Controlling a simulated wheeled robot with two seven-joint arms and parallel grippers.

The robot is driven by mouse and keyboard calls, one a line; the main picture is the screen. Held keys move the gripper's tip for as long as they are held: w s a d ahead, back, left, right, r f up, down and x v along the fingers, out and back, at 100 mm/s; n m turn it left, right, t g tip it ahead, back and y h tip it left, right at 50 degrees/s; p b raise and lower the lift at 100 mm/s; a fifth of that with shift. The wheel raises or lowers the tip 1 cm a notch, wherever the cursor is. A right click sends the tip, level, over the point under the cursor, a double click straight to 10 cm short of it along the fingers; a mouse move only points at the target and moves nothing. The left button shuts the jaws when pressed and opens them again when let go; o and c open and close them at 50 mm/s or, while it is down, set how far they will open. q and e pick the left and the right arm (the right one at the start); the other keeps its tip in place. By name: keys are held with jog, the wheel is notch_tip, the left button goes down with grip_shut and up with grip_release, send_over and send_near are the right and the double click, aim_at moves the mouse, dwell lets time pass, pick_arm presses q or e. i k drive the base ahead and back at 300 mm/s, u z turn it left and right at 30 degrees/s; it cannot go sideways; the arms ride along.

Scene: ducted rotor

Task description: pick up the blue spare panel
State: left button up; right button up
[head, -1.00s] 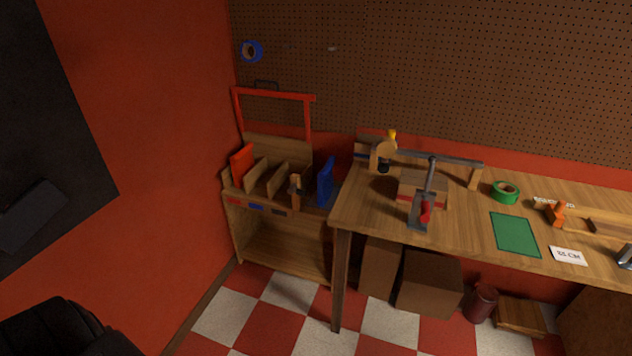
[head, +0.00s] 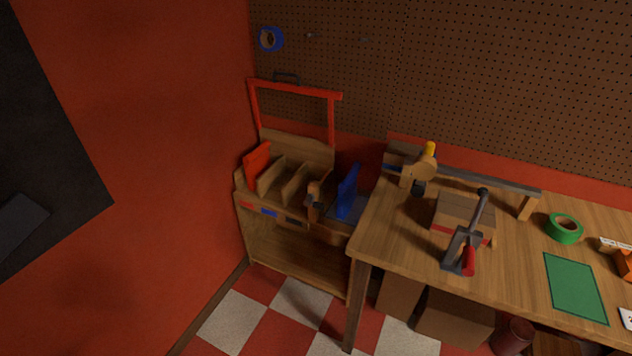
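A blue panel (head: 347,193) stands upright, slightly tilted, at the right end of the wooden cart (head: 290,239), beside the bench's left edge. A red-orange panel (head: 257,161) stands in the rack at the cart's left end, with wooden dividers (head: 294,182) between the two. A small wooden clamp-like piece (head: 315,199) stands just left of the blue panel. Neither of my grippers shows in the head view.
The workbench (head: 398,229) stands right of the cart, carrying a toggle clamp (head: 466,240), green tape (head: 564,228) and a green mat (head: 575,287). A red wall (head: 150,150) closes the left side. Checkered floor (head: 284,339) is open in front of the cart.

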aim_at(346, 188)
jog(key=z, duration=0.1)
jog(key=i, duration=0.75)
jog(key=z, duration=0.75)
jog(key=i, duration=0.35)
jog(key=z, duration=0.3)
